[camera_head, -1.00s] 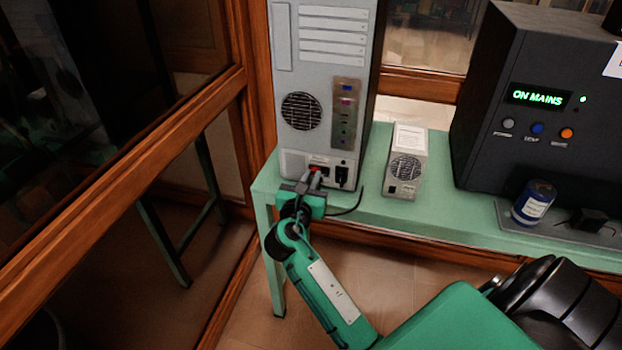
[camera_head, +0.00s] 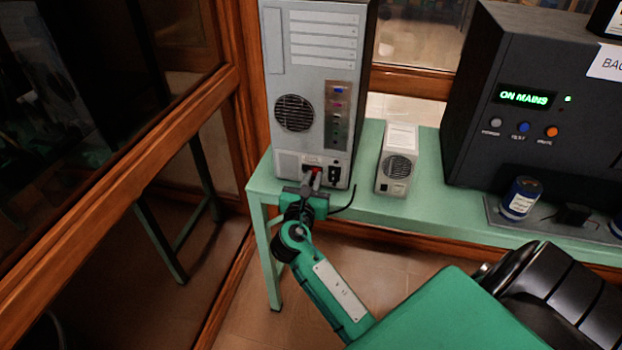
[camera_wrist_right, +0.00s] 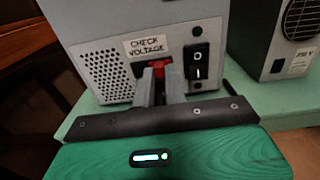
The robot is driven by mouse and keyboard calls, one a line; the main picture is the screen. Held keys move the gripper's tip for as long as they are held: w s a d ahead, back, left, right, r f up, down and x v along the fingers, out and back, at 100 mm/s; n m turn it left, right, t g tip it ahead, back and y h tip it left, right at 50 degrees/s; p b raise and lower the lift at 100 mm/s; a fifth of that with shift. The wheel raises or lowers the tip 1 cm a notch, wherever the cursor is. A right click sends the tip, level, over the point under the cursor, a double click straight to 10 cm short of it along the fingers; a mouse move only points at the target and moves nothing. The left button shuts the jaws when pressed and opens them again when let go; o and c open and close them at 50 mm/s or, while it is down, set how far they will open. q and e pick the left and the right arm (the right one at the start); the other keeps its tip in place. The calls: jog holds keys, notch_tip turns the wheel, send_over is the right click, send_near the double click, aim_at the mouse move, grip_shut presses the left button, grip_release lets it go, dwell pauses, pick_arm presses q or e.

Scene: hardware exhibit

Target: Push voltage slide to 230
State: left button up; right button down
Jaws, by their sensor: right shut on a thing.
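The red voltage slide (camera_wrist_right: 161,69) sits in a dark recess low on the back of a grey computer tower (camera_head: 296,155), right below a "CHECK VOLTAGE" label (camera_wrist_right: 146,46). My right gripper (camera_wrist_right: 160,75) has its two grey fingers at the slide, shut on it; the fingers hide part of it. In the head view, the right gripper (camera_head: 312,182) is at the lower back of the tower, with a bit of red showing at its tips. The number on the slide cannot be read. My left gripper is not in view.
A small grey box (camera_head: 397,160) stands right of the tower on the green table (camera_head: 365,185). A dark unit (camera_head: 540,115) reads "ON MAINS", with a blue can (camera_head: 521,198) in front. A dark cable hangs near the gripper.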

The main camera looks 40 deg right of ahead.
jog(key=shift+s+d, duration=0.1)
jog(key=c, duration=1.7)
grip_release()
jog(key=shift+o, duration=1.3)
jog(key=shift+s+d, duration=0.1)
jog(key=shift+s, duration=0.05)
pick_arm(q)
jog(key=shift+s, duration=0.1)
pick_arm(e)
jog(key=shift+a, duration=0.25)
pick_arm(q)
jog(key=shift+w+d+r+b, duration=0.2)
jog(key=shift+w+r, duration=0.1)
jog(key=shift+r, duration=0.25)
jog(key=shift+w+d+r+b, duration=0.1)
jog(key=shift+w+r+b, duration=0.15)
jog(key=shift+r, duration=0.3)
pick_arm(e)
jog(key=v, duration=1.3)
jog(key=shift+a, duration=0.2)
